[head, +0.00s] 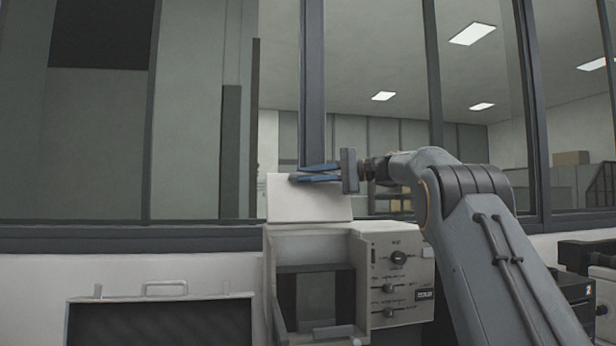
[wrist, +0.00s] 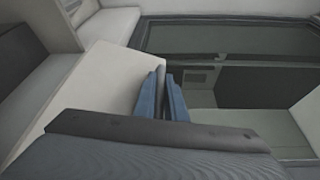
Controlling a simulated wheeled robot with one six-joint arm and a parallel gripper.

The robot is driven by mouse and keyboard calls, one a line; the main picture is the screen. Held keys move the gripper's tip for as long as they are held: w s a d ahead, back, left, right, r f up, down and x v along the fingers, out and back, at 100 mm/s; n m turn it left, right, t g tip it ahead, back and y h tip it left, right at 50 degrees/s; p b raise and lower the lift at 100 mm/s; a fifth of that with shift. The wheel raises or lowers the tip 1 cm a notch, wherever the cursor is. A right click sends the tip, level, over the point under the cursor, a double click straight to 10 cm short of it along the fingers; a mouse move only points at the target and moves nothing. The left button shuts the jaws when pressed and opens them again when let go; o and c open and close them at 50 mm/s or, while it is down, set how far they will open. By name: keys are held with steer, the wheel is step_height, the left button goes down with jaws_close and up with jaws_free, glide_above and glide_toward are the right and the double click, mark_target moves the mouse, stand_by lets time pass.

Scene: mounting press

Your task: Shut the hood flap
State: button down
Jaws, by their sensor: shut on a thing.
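The hood flap (head: 309,205) is a white panel standing raised above the top of the press (head: 390,262) in the head view. Its pale face also fills the left middle of the wrist view (wrist: 88,92). My gripper (head: 295,176) reaches in from the right, with its blue fingers at the flap's upper edge. In the wrist view the fingers (wrist: 162,80) are close together on the flap's edge. My gripper is shut on the flap. The exact contact between fingertips and flap is partly hidden.
The press has an open front cavity (head: 312,255) under the flap and a control panel with knobs on its right. A framed dark panel with a handle (head: 165,288) is at lower left. A window wall with dark posts (head: 313,90) stands behind. Black equipment (head: 573,290) is at right.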

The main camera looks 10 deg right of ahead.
steer(key=shift+s+f+b, duration=0.15)
steer(key=shift+f+b, duration=0.05)
steer(key=shift+b, duration=0.3)
steer(key=s+f+n+y+b, duration=0.1)
steer(key=s+f+n+b, duration=0.2)
steer(key=b, duration=1.2)
steer(key=s+f+n+y+b, duration=0.2)
steer(key=s+f+n+b, duration=0.2)
steer(key=s+b, duration=0.5)
steer(key=n+b, duration=0.2)
steer(key=b, duration=0.5)
steer(key=shift+f, duration=0.3)
steer(key=c, duration=1.8)
jaws_free()
steer(key=shift+v, duration=3.9)
